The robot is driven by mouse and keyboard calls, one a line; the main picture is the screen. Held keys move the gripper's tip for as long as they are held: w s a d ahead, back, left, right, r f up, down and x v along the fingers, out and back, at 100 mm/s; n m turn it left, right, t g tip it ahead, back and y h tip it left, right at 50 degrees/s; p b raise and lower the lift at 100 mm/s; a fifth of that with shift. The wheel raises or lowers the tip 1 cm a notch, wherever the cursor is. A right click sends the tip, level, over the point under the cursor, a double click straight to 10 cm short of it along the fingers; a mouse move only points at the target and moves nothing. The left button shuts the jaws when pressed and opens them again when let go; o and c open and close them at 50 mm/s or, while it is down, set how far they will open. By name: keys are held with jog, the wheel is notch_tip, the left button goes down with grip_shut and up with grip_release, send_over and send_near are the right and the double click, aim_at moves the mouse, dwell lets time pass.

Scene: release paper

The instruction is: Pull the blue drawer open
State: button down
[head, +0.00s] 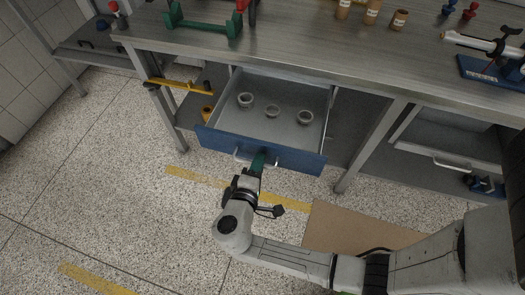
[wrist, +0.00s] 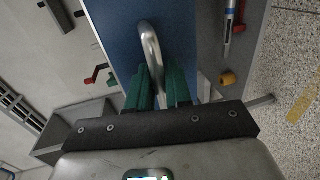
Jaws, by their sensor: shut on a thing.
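The blue drawer (head: 222,143) hangs under the steel workbench and stands pulled well out, with its inside showing. The blue drawer front (wrist: 178,30) lies right behind the handle.
Small round cups (head: 272,111) stand inside the drawer. The workbench top (head: 290,50) carries bottles, a green rack and a blue-based device. A bench leg (head: 370,148) is right of the drawer. A brown mat (head: 355,228) lies on the floor; the floor at left is clear.

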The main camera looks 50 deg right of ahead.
jog(key=shift+f+v, duration=0.25)
jog(key=shift+v, duration=0.9)
jog(key=c, duration=1.2)
grip_release()
jog(key=shift+c, duration=0.2)
jog(key=v, duration=1.1)
jog(key=shift+b, duration=0.35)
jog(key=shift+d+f, duration=0.1)
